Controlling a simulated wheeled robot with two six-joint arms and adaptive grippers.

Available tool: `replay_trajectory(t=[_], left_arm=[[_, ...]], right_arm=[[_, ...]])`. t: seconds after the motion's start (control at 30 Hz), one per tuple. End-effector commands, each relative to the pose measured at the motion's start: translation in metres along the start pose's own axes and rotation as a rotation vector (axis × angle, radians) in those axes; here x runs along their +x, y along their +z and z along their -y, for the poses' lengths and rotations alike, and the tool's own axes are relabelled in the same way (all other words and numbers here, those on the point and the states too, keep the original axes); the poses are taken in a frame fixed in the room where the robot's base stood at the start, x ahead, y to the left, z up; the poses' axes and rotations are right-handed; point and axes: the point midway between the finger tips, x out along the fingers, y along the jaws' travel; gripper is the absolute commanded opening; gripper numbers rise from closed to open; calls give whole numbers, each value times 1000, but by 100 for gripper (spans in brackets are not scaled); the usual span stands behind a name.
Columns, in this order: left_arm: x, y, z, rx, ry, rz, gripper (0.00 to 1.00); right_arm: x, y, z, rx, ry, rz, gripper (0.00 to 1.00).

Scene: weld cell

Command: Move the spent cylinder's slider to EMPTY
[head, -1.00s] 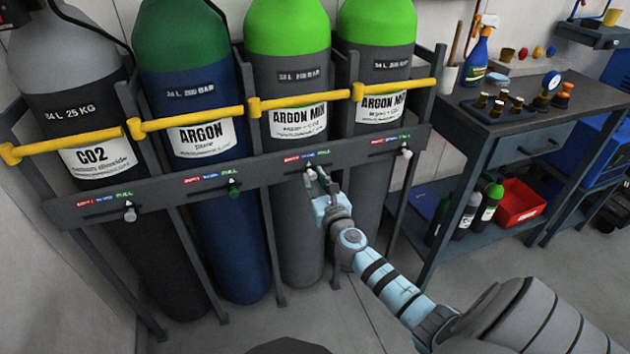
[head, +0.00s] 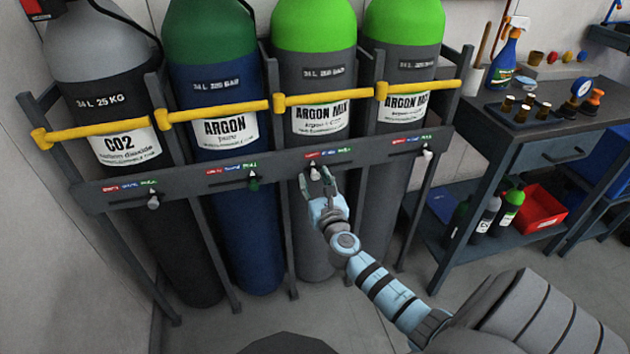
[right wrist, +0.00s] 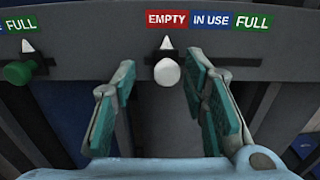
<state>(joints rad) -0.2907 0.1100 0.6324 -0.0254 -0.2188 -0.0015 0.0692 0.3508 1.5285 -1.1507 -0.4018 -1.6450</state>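The white slider knob (right wrist: 167,73) of the third cylinder, a light-green-topped ARGON MIX bottle (head: 313,80), sits on the rack's front rail. In the right wrist view its white pointer is under the red EMPTY label (right wrist: 167,19). My right gripper (right wrist: 162,82) is open, with one finger on each side of the knob and a visible gap at both. In the head view my right gripper (head: 320,182) is at this rail and partly covers the knob. My left gripper is not in view.
The green knob (head: 254,182) of the ARGON bottle is under FULL. The CO2 knob (head: 153,202) and the fourth bottle's knob (head: 427,152) are at the right ends of their scales. A bench (head: 560,130) stands to the right, with floor between.

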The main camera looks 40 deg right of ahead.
Motion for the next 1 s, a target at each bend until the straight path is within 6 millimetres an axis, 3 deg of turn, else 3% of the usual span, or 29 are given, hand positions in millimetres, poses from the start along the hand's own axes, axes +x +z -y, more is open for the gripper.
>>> replay_trajectory(t=[0.17,0.27,0.5,0.7,1.0], left_arm=[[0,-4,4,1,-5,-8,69],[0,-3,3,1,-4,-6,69],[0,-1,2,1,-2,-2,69],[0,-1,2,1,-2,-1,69],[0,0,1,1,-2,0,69]], right_arm=[[-2,0,1,-1,-2,0,40],[-13,-1,1,-1,-1,-1,40],[-77,-2,-2,0,3,-4,40],[-115,-1,-2,0,2,-2,40],[-120,0,-2,-1,2,0,40]])
